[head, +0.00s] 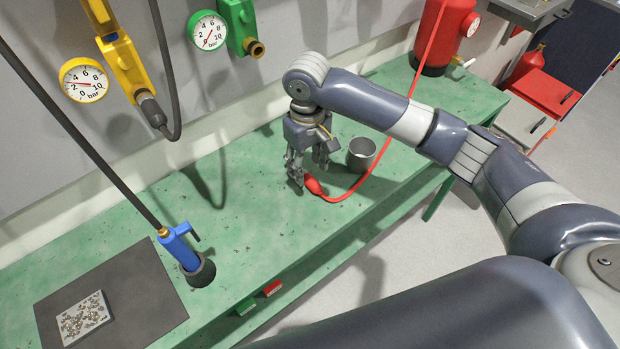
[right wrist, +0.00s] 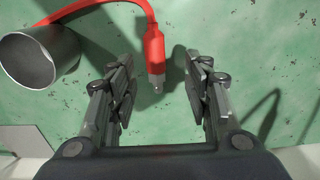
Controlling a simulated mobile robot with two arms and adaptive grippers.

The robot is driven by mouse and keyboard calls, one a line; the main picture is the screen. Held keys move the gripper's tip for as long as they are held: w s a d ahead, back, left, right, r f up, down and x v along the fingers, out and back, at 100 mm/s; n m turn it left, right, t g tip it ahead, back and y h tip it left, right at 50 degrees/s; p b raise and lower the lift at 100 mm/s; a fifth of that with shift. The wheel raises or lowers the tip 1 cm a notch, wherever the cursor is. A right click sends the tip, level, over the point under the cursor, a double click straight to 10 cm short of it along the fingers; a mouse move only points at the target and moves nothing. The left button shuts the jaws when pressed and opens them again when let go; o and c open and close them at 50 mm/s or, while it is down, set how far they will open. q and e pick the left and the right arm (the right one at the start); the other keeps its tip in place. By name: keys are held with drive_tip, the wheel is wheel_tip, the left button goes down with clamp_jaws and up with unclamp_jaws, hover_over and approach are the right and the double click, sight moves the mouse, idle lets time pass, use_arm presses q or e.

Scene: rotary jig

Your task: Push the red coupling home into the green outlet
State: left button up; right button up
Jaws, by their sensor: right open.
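The red coupling (head: 313,185) lies on the green bench at the end of a red hose. In the right wrist view the coupling (right wrist: 154,50) points its metal tip toward my gripper, between the lines of the two fingers. The green outlet (head: 240,25) is on the wall at the top, with a brass nozzle and a pressure gauge (head: 208,32). My left gripper is not in view.
A metal cup (head: 361,154) stands right of my gripper. A yellow outlet (head: 125,65) with a dark hose is on the wall. A red tank (head: 440,40) stands at the back right.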

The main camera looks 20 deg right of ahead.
sight(310, 178)
drive_tip(key=shift+w+f, duration=0.15)
drive_tip(key=shift+f, duration=0.25)
drive_tip(key=f, duration=0.1)
drive_tip(key=f+p, duration=0.1)
drive_tip(key=f, duration=0.2)
drive_tip(key=shift+d+f+p, duration=0.15)
drive_tip(key=shift+d+p, duration=0.2)
drive_tip(key=shift+f, duration=0.25)
drive_tip(key=shift+c, duration=1.4)
drive_tip(key=c, duration=0.4)
clamp_jaws()
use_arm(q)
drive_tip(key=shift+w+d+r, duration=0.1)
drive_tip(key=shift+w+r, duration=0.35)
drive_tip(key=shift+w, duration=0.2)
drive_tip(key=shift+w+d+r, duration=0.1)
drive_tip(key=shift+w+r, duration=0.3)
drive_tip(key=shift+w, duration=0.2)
